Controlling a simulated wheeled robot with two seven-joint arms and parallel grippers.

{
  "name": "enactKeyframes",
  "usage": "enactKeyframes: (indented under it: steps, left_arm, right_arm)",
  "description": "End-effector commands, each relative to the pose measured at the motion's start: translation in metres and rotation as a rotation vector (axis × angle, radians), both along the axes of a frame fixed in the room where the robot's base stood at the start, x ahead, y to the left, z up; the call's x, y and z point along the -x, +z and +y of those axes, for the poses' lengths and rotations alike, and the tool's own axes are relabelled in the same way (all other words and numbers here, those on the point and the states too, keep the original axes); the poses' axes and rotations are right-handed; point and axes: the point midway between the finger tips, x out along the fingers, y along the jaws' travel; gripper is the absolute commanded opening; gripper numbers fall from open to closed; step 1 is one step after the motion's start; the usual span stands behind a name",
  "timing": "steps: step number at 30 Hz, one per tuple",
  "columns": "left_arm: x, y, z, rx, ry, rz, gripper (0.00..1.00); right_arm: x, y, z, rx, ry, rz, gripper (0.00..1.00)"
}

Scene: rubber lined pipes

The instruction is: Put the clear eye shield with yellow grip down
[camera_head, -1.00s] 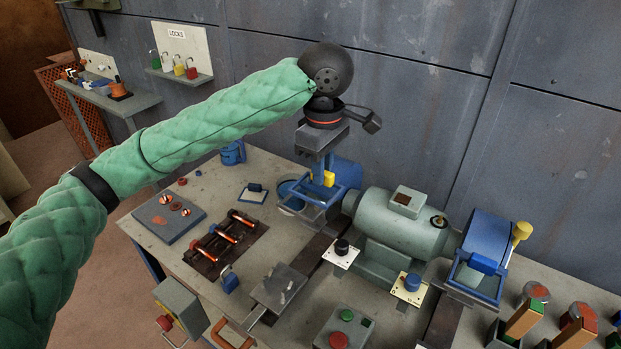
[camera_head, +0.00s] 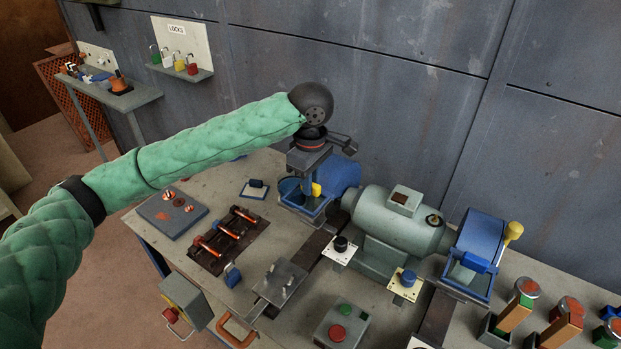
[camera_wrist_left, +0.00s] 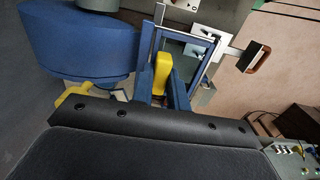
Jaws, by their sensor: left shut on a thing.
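The bench grinder (camera_head: 398,222) has a blue wheel guard at each end. The clear eye shield (camera_head: 298,203) has a blue frame and a yellow grip (camera_head: 316,189), and sits in front of the left guard. In the left wrist view its frame (camera_wrist_left: 204,50) shows beside the yellow grip (camera_wrist_left: 162,72). My left gripper (camera_head: 309,187) points down and is shut on the yellow grip, which lies between its blue fingers. The wrist partly hides the shield and guard. The right shield (camera_head: 472,276), with its own yellow grip (camera_head: 513,231), is untouched. My right gripper is not in view.
A metal plate with a handle (camera_head: 281,282), a control box with red and green buttons (camera_head: 342,327) and a dark rack of orange-red rods (camera_head: 228,238) are on the bench. A wall stands close behind.

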Motion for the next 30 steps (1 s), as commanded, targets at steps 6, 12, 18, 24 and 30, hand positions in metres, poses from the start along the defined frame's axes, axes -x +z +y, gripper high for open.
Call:
enactKeyframes:
  steps: [6,12,18,24,30]
  left_arm:
    - [0.000,0.000,0.000,0.000,0.000,0.000,0.00]
    - [0.000,-0.002,0.000,0.000,0.000,0.000,0.33]
    - [0.000,-0.002,0.000,0.000,0.000,0.000,0.38]
    - [0.000,-0.001,0.000,0.000,0.000,-0.001,0.38]
    - [0.000,0.024,0.000,0.001,-0.001,-0.004,0.38]
  right_arm:
    - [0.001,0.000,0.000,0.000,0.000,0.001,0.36]
    - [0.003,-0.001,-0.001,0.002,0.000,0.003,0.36]
    - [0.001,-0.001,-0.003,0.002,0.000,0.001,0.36]
    - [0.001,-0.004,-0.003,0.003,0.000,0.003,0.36]
    - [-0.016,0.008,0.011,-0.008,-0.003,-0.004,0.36]
